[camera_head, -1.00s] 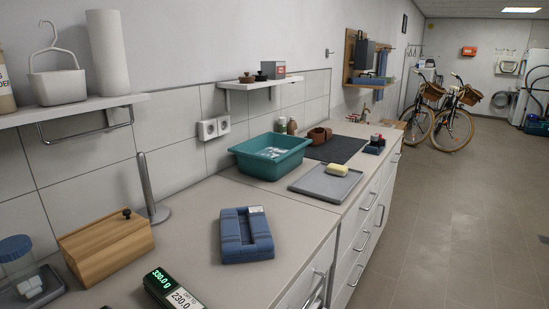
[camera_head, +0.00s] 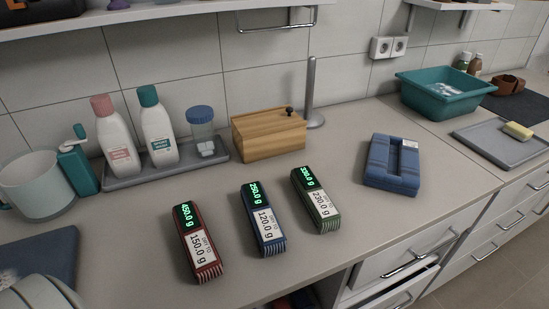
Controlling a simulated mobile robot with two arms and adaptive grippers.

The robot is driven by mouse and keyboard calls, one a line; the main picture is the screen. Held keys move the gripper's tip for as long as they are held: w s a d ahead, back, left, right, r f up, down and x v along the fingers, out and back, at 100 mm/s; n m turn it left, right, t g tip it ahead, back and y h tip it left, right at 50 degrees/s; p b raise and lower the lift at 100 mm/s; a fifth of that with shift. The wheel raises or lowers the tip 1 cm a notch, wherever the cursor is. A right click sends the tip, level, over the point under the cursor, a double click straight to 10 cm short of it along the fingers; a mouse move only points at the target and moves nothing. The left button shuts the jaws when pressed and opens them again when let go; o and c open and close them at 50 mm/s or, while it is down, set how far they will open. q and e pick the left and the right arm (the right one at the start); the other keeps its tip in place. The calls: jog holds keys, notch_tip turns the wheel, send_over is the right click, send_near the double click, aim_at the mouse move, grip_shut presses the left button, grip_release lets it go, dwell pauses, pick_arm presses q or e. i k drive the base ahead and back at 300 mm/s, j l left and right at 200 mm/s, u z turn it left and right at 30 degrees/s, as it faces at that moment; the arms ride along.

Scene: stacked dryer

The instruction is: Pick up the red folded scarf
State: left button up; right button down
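The red folded scarf (camera_head: 208,270) appears as a narrow red bundle with a striped near end, lying on the counter at the lower left of the middle. It bears a white label reading 150.0 g, and a green readout at its far end shows 450.0 g. A similar blue bundle (camera_head: 270,245) with a 120.0 g label and a green bundle (camera_head: 327,221) with a 230.0 g label lie to its right, apart from it. Neither of my grippers is in view.
Behind the scarf stand a tray (camera_head: 185,172) with two bottles and a blue-lidded jar, and a wooden box (camera_head: 268,138). A folded blue cloth (camera_head: 388,178) lies to the right, before a teal basin (camera_head: 450,100). A drawer (camera_head: 385,285) below seems partly open.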

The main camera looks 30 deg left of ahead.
aim_at(205, 261)
jog(key=u, duration=1.05)
